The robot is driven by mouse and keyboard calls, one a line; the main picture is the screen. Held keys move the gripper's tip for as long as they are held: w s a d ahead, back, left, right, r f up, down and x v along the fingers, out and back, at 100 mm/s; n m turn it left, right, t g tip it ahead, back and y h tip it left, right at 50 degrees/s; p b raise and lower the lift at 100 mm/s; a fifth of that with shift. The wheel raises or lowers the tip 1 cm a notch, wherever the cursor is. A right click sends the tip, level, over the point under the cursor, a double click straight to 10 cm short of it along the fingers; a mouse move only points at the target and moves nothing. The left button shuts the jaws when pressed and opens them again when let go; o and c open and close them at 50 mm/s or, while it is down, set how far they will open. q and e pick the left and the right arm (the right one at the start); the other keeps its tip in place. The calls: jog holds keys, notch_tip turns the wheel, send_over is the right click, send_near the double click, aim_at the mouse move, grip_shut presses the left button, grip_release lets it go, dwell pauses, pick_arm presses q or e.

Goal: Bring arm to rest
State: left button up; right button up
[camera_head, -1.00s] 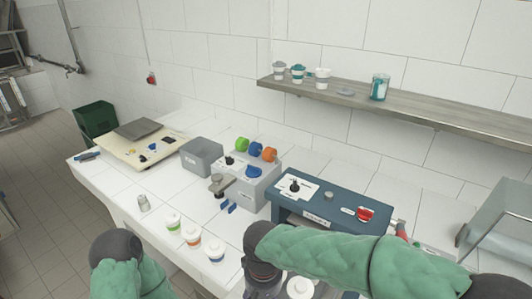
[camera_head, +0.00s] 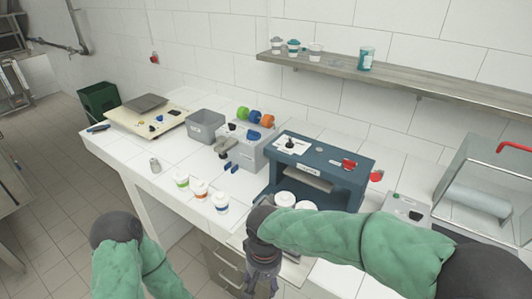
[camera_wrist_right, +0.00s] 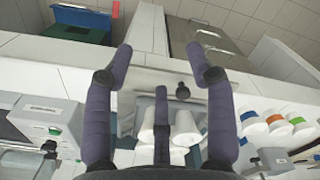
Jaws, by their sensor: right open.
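My right gripper (camera_head: 262,284) hangs at the lower middle of the head view, in front of the counter's near edge, over the drawer fronts. In the right wrist view its dark fingers (camera_wrist_right: 158,52) are spread with nothing between them. My right arm crosses in from the lower right in a green sleeve. My left arm shows at the lower left as a green sleeve and dark joint; its gripper is out of the picture. The counter (camera_head: 150,190) is white-tiled.
White cups (camera_head: 285,198) stand by the dark blue machine (camera_head: 335,165), partly behind my right arm. A shelf (camera_head: 420,83) runs above.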

jog(key=d+f+m+g+y, duration=0.1)
jog(key=d+f+y, duration=0.2)
jog(key=f, duration=1.5)
jog(key=s+d+f+m, duration=0.1)
jog(key=s+d+f, duration=0.2)
jog(key=f, duration=0.4)
jog(key=s+d+f+m+t, duration=0.1)
jog(key=s+d+f+m, duration=0.1)
jog(key=s+d+f, duration=0.2)
notch_tip(320, 180, down, 3)
jog(key=shift+s+d+f+m+t+y, duration=0.1)
jog(key=shift+s+d+m+t+y, duration=0.2)
